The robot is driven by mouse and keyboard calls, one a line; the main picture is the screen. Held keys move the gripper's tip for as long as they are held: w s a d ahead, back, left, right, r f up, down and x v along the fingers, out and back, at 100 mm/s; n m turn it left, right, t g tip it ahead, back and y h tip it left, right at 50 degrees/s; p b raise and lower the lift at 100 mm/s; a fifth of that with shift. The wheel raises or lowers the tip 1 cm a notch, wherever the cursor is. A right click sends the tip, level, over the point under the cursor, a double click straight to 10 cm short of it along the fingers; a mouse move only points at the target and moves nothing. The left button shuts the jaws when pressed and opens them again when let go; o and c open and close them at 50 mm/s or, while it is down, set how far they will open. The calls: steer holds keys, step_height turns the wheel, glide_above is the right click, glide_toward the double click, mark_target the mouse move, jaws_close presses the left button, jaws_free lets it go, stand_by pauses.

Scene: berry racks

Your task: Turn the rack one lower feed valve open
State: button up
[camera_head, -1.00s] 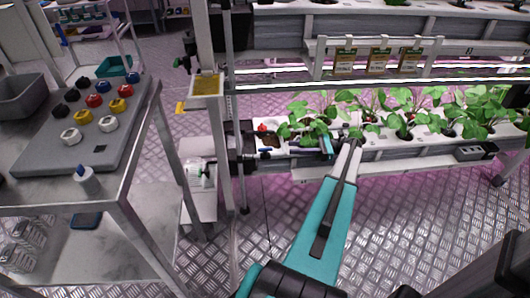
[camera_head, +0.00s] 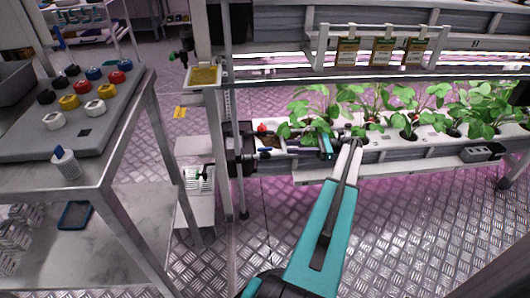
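A small blue lever (camera_head: 264,150), which looks like the lower feed valve handle, sits on the dark piping at the left end of the rack's lower plant channel (camera_head: 400,152). A red knob (camera_head: 262,127) stands just above it. My teal arm reaches up from the bottom of the view, and its wrist is over the channel's left part. My gripper (camera_head: 305,150) appears as a small dark shape pointing left, a short way right of the blue lever. Its fingers are too small and partly covered by leaves to tell whether they are open. I see no clear contact with the lever.
Leafy plants (camera_head: 405,108) fill the lower channel close to my wrist. The rack's upright post (camera_head: 221,150) and a yellow sticky card (camera_head: 204,75) stand left of the piping. A metal cart (camera_head: 130,165) with coloured knobs is at left. The floor below the channel is clear.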

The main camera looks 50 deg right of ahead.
mark_target(265, 148)
steer(key=shift+w+a+f+b, duration=0.2)
steer(key=shift+a+b, duration=0.3)
steer(key=shift+b, duration=1.7)
steer(key=b+x, duration=0.4)
steer(key=x, duration=0.7)
steer(key=shift+r, duration=0.1)
steer(key=shift+c, duration=0.5)
